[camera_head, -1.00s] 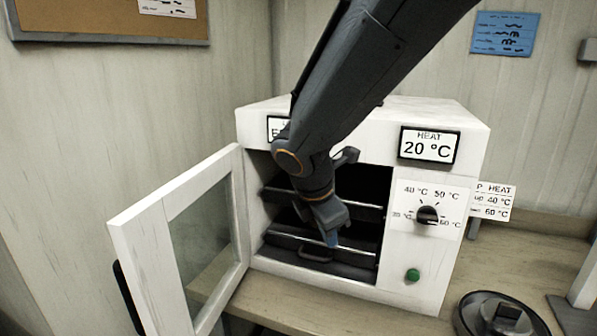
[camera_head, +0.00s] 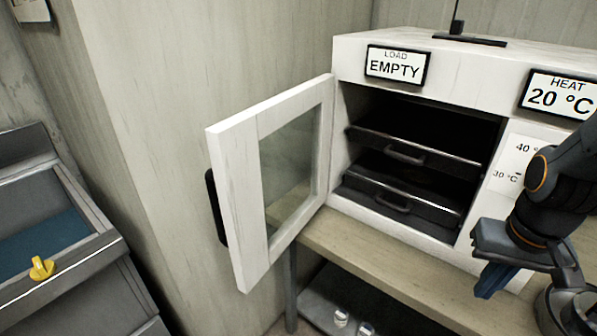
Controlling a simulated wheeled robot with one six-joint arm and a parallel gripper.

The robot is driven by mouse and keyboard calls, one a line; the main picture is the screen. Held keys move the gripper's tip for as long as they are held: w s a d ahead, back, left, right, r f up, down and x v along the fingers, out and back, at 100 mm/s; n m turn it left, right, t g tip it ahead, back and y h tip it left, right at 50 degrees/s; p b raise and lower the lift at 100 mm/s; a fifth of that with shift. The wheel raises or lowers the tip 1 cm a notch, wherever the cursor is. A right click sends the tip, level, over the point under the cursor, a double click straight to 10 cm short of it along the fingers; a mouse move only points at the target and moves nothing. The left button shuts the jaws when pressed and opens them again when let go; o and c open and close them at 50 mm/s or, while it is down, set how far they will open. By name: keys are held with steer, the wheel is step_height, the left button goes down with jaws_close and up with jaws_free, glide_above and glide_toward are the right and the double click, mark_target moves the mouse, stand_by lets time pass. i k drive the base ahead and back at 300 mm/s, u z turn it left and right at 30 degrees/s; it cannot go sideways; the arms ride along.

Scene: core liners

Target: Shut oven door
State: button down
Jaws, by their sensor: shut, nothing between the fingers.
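The white oven (camera_head: 465,88) stands on a wooden bench. Its door (camera_head: 233,200) is wide open, swung out to the left, with a glass pane (camera_head: 290,172) and a dark handle (camera_head: 215,207) on its outer left side. Two dark trays sit inside, the upper tray (camera_head: 410,155) above the lower tray (camera_head: 400,198). My gripper (camera_head: 487,287) is shut and empty at the lower right, in front of the oven's control side and apart from the door. My arm hides most of the control panel.
Signs on the oven read "LOAD EMPTY" (camera_head: 396,65) and "HEAT 20 °C" (camera_head: 558,95). The bench (camera_head: 370,262) is clear before the oven's opening. A wall is close behind the door. A shelf (camera_head: 320,308) below holds small items.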

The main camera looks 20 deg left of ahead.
mark_target(233, 181)
steer(key=z, duration=2.4)
steer(key=k, duration=1.65)
steer(key=u, duration=2.25)
